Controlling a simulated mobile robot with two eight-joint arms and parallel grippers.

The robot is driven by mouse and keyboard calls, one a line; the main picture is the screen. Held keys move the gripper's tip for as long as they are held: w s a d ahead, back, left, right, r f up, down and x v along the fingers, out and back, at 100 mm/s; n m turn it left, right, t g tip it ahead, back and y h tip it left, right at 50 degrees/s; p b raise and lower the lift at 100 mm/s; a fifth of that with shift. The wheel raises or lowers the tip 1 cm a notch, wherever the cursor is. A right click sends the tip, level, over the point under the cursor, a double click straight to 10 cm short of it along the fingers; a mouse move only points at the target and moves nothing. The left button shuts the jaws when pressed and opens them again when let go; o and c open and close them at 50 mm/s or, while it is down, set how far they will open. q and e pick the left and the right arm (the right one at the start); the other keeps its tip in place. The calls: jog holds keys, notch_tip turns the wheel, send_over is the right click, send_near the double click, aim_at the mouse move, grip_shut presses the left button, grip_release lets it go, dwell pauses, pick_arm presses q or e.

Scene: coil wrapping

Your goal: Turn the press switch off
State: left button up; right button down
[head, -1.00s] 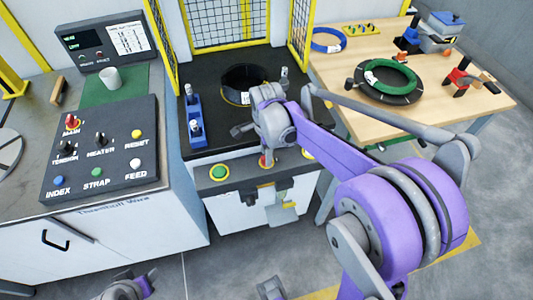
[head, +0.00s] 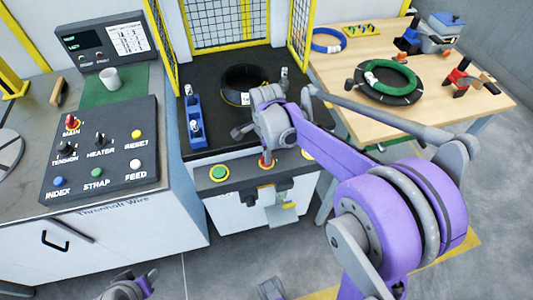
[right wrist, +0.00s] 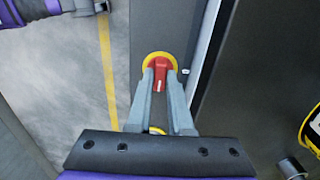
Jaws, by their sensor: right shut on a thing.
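The press switch (right wrist: 160,78) is a red rotary knob on a yellow round plate. In the right wrist view its handle points along the picture's up-down direction. In the head view, the switch (head: 266,162) sits on the press's grey front panel, partly hidden by my right wrist. My right gripper (right wrist: 160,82) is shut on the red knob, with one grey finger on each side of it.
A green button (head: 219,173) sits left of the switch on the press panel. A black coil (head: 247,82) and a blue fixture (head: 194,122) are on the press's dark bed. A control box (head: 101,150) stands left; a wooden table (head: 330,80) stands right.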

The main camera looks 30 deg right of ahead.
jog(key=n, duration=0.4)
jog(key=shift+n, duration=0.4)
jog(key=n, duration=0.4)
jog(key=shift+n, duration=0.3)
jog(key=n, duration=0.4)
jog(key=shift+n, duration=2.2)
jog(key=c, duration=0.8)
grip_release()
